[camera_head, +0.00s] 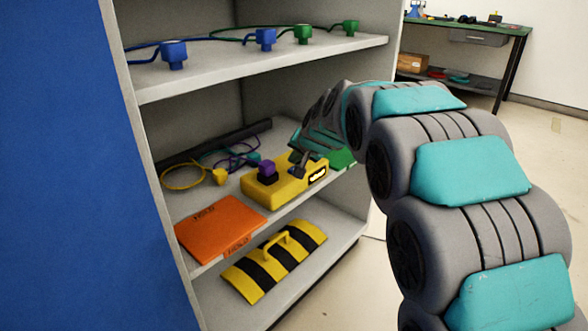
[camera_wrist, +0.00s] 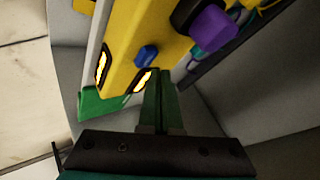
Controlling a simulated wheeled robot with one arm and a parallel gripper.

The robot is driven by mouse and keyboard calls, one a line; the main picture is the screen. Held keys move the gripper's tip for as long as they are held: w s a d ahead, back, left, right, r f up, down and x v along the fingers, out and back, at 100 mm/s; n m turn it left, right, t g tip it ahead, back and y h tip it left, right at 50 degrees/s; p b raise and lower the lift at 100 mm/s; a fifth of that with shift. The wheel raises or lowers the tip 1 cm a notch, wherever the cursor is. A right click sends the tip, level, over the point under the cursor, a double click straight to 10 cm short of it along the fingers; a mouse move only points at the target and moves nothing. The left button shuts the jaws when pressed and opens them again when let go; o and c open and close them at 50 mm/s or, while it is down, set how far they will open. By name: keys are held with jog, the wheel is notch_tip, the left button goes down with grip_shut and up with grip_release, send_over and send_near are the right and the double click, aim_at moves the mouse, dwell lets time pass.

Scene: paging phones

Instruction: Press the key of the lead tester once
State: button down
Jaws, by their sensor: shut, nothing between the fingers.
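The lead tester is a yellow box (camera_head: 262,190) on the middle shelf, with a purple plug (camera_head: 267,170) on a dark socket on its top. In the wrist view the yellow box (camera_wrist: 130,32) shows a blue key (camera_wrist: 147,56), lit windows (camera_wrist: 102,66) and the purple plug (camera_wrist: 213,28). My gripper (camera_wrist: 161,74) is shut and empty, its fingertips close below the blue key in that picture. I cannot tell whether they touch the box. In the head view my gripper (camera_head: 299,168) is over the box's right part, and the key cannot be made out.
An orange folder (camera_head: 218,228) lies left of the tester. Coiled yellow and purple leads (camera_head: 186,175) and a dark bar (camera_head: 225,140) lie behind. The upper shelf (camera_head: 240,68) holds blue and green plugs. A yellow-black striped piece (camera_head: 275,262) is on the lower shelf.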

jog(key=shift+f, duration=0.1)
dwell(0.7)
jog(key=shift+f, duration=0.3)
jog(key=shift+f+b, duration=0.45)
dwell(0.8)
jog(key=shift+r, duration=0.1)
jog(key=shift+r+p, duration=0.55)
jog(key=shift+r, duration=0.25)
jog(key=shift+r+p, duration=1.55)
jog(key=shift+r, duration=0.95)
